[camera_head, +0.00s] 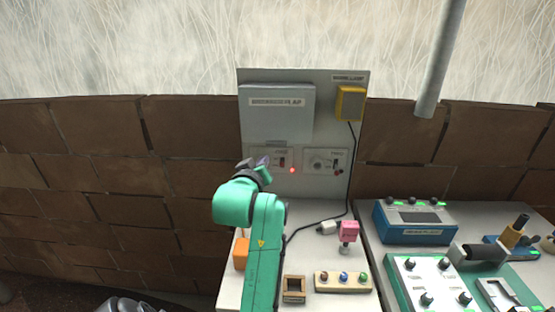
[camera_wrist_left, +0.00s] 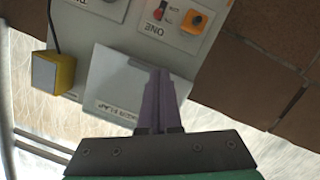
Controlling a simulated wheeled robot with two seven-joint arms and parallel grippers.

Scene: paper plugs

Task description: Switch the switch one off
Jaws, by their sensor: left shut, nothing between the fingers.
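The plate labelled ONE (camera_wrist_left: 153,31) is on the upright grey panel and shows upside down in the wrist view. It carries an orange part (camera_wrist_left: 195,22) and a small red part (camera_wrist_left: 161,16). In the head view this plate (camera_head: 283,161) is partly hidden by my left gripper, and a red light (camera_head: 292,170) glows at its lower right. The switch's position is too small to tell. My left gripper (camera_head: 263,163) is in front of the plate's left side. Its purple fingers (camera_wrist_left: 158,100) are shut and empty; contact with the plate cannot be told. My right gripper is out of view.
A grey flap (camera_head: 277,115) is above the plate, with a yellow lamp box (camera_head: 350,103) to its right. A second control plate (camera_head: 325,161) is beside plate ONE. An orange block (camera_head: 241,253), pink block (camera_head: 349,231) and blue device (camera_head: 413,222) stand below.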

